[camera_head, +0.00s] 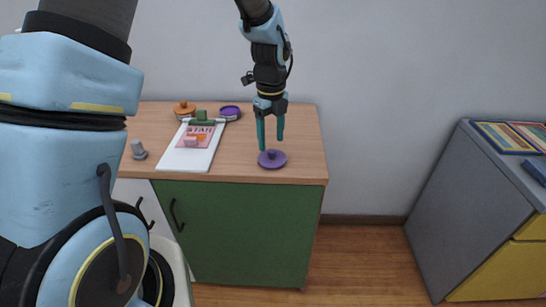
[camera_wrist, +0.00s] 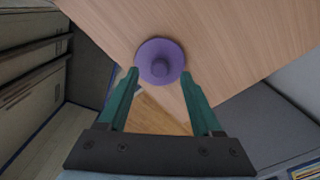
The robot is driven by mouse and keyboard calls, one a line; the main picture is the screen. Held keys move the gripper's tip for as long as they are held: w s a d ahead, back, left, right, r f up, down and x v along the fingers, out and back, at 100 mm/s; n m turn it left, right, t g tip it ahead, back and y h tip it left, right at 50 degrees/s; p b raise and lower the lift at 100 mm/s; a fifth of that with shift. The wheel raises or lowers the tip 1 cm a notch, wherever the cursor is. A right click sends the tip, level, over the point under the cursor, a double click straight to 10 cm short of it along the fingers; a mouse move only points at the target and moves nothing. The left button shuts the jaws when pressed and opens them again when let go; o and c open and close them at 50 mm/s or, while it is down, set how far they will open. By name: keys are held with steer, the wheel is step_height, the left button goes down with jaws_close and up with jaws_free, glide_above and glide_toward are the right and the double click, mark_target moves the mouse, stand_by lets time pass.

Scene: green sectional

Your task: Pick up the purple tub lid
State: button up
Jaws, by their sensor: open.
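The purple tub lid (camera_head: 272,159), a round disc with a knob on top, lies flat on the wooden counter near its front edge. In the wrist view the lid (camera_wrist: 160,62) shows just beyond my fingertips, with its knob facing the camera. My gripper (camera_head: 270,143) is open and empty, pointing down just above the lid. In the wrist view my gripper (camera_wrist: 160,78) has its two green fingers apart, one toward each side of the lid. I cannot tell whether the fingertips touch it.
A white clipboard (camera_head: 182,157) with a pink card lies left of the lid. Behind are an orange lidded pot (camera_head: 184,109) and a purple round dish (camera_head: 230,112). A grey object (camera_head: 138,149) stands at the left. The counter right of the lid is clear.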

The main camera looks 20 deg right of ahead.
mark_target(271, 150)
steer(key=shift+f, duration=1.7)
jaws_close()
